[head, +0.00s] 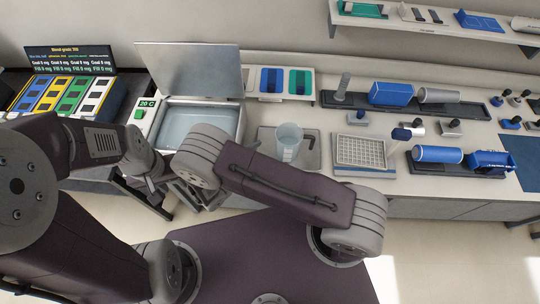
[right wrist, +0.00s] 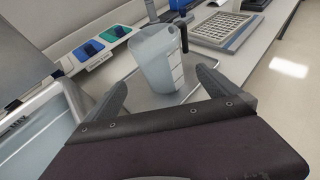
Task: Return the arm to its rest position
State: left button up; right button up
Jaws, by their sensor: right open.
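My right gripper (right wrist: 161,82) is open, with its two grey fingers spread in the right wrist view. Nothing is clearly held between them. A clear measuring jug (right wrist: 160,58) with a dark handle stands upright just beyond the fingertips. In the head view the jug (head: 288,138) stands on a grey tray (head: 309,158), and my right arm's link hides the right gripper. My left gripper (head: 152,183) is small and dark in front of the water bath's left side; whether its jaws are open cannot be made out.
The open-lidded water bath (head: 196,125) is close to the right gripper. A white rack (head: 360,151) stands right of the jug. Blue and green bins (head: 285,82) are behind. Dark trays with rollers (head: 456,160) fill the right counter. The floor in front is open.

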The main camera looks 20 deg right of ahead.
aim_at(279, 142)
jog(key=shift+w+d+f, duration=0.1)
jog(key=shift+w+d, duration=0.1)
jog(key=shift+d, duration=0.05)
jog(key=w+d+r+m+g, duration=0.1)
jog(key=w+d+r+m+g+b, duration=0.1)
jog(key=shift+w+d+r+m, duration=0.2)
jog(key=shift+r+m, duration=0.15)
jog(key=shift+m, duration=0.05)
jog(key=d+r+m+g+b, duration=0.1)
jog(key=d+r+m+g, duration=0.4)
jog(key=d, duration=0.4)
jog(key=s+d+r+m+g+y+b, duration=0.2)
jog(key=s+d+m+y, duration=0.25)
jog(key=s+m, duration=0.3)
pick_arm(q)
jog(key=shift+w+d+f, duration=0.1)
jog(key=shift+w+f, duration=0.1)
jog(key=shift+f, duration=1.75)
pick_arm(e)
jog(key=s+a+f+m+t+y, duration=0.1)
jog(key=s+a+m+t+y, duration=0.1)
jog(key=a+m+y, duration=0.5)
jog(key=shift+s+a+f+m+t, duration=0.4)
jog(key=shift+a+m, duration=0.3)
jog(key=shift+m, duration=0.45)
